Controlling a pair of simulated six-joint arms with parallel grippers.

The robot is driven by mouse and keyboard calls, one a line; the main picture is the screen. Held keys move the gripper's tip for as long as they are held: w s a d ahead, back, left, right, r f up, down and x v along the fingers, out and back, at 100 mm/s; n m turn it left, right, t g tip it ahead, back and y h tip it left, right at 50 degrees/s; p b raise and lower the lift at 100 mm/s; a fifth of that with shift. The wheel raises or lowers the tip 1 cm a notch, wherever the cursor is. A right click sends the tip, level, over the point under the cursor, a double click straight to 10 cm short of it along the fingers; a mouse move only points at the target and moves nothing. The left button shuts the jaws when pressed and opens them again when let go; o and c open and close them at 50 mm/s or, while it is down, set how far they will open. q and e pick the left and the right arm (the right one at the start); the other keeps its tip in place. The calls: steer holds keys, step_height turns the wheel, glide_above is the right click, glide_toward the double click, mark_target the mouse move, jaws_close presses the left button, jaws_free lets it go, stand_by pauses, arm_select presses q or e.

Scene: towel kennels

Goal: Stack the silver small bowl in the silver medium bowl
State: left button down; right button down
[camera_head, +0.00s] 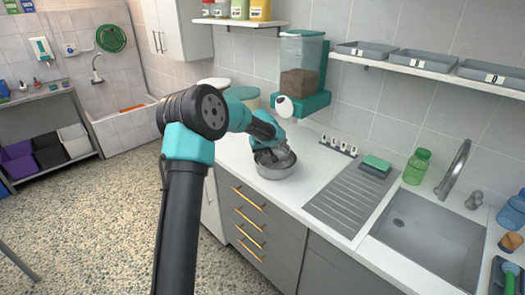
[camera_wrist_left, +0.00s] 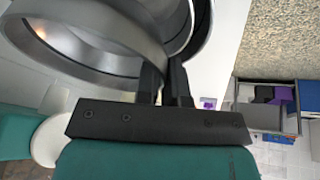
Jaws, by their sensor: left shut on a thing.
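My left gripper (camera_head: 283,150) is over a silver bowl on the white counter, which looks like the silver medium bowl (camera_head: 275,174). In the left wrist view my left gripper (camera_wrist_left: 165,82) is shut on the rim of a silver bowl, apparently the silver small bowl (camera_wrist_left: 62,62), close to the camera. A second curved silver rim, apparently the medium bowl, shows beside and behind it (camera_wrist_left: 207,22). The small bowl is mostly hidden by the gripper in the head view. I cannot tell whether it touches the medium bowl. My right gripper is out of view.
A teal food dispenser (camera_head: 302,70) is on the wall behind the bowl. Round containers (camera_head: 243,93) stand at the counter's back left. A row of small labelled items (camera_head: 338,146), a grooved drainer (camera_head: 345,200) and a sink (camera_head: 425,240) lie to the right.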

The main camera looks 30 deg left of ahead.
arm_select(q)
steer(key=shift+f, duration=0.1)
steer(key=c, duration=1.2)
jaws_free()
steer(key=shift+c, duration=0.2)
steer(key=shift+r, duration=0.75)
steer(key=v, duration=1.1)
steer(key=shift+s+r, duration=0.2)
steer(key=shift+r, duration=0.15)
steer(key=shift+d+f, duration=0.1)
steer(key=shift+d, duration=0.05)
